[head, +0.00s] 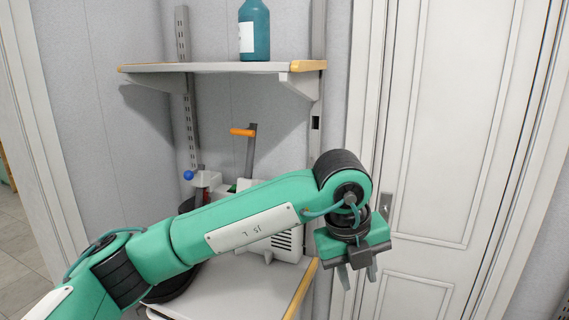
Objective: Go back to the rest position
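My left arm reaches in from the lower left across the head view. Its gripper (358,282) hangs pointing down in front of the white door, right of the lower shelf. Its two fingers are apart and nothing shows between them. My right gripper is not in view.
A teal bottle (254,32) stands on the upper shelf (215,68). The lower shelf (235,298) holds a white device (290,243) and a dark round object (172,290), both partly hidden by my arm. An orange-handled tool (243,131) rises behind. A white panelled door (440,130) stands right.

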